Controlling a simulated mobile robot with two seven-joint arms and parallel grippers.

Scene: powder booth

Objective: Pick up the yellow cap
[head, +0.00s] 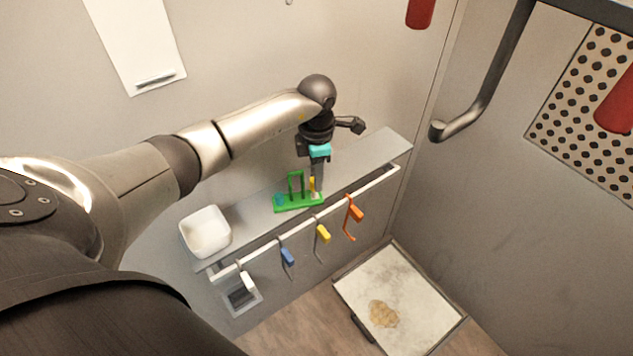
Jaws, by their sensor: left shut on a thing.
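The yellow cap (312,184) is a small yellow piece at the right end of a green rack (298,204) on the grey shelf. My left gripper (316,188) points down over this end of the rack and is shut on the yellow cap. The fingers hide part of the cap, and I cannot tell whether it still touches the rack. A small blue-teal piece (279,199) sits at the rack's left end. My right gripper is not in view.
A white bin (206,231) stands on the shelf's left part. Below the shelf's front edge, a rail (335,212) carries hooks with blue (287,257), yellow (323,233) and orange (355,211) pieces. A pale floor tray (415,290) lies below. The shelf's right end (385,147) is clear.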

